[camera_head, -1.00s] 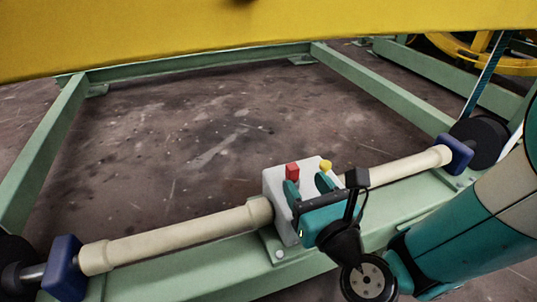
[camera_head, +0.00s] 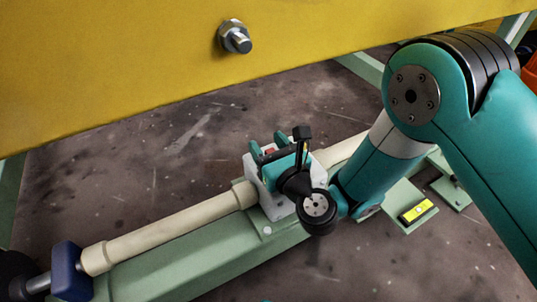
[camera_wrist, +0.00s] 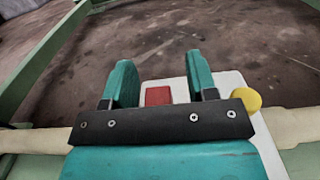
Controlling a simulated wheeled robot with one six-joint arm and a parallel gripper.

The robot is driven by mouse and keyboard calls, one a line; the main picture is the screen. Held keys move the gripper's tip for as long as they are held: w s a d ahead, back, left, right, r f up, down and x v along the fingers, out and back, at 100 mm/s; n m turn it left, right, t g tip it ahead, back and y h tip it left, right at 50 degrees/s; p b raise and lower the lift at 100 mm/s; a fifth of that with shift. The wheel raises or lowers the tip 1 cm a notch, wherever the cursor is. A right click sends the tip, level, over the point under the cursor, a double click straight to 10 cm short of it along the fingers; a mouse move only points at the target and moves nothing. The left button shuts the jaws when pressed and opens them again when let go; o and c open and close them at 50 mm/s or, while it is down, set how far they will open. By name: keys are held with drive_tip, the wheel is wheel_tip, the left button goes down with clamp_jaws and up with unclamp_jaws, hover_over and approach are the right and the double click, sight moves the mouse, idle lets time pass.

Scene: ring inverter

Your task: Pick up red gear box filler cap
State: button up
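The red filler cap (camera_head: 268,152) is on the top of the white gear box (camera_head: 273,208) and is partly hidden by my gripper. In the wrist view the red cap (camera_wrist: 158,96) shows as a small red block between the two teal fingers. My gripper (camera_head: 267,144) is open over the gear box, with one finger on each side of the cap. In the wrist view both fingers of my gripper (camera_wrist: 160,74) stand apart from the cap, with a gap on each side. Whether the fingertips reach down to cap height cannot be told.
A yellow round cap (camera_wrist: 246,99) sits on the gear box just right of the right finger. Cream shaft tubes (camera_head: 175,223) run out from both sides of the box along a green beam (camera_head: 195,262). A large yellow panel (camera_head: 130,60) with a bolt hangs above.

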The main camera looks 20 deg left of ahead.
drive_tip(key=shift+s+a, duration=0.1)
clamp_jaws()
drive_tip(key=shift+r, duration=0.15)
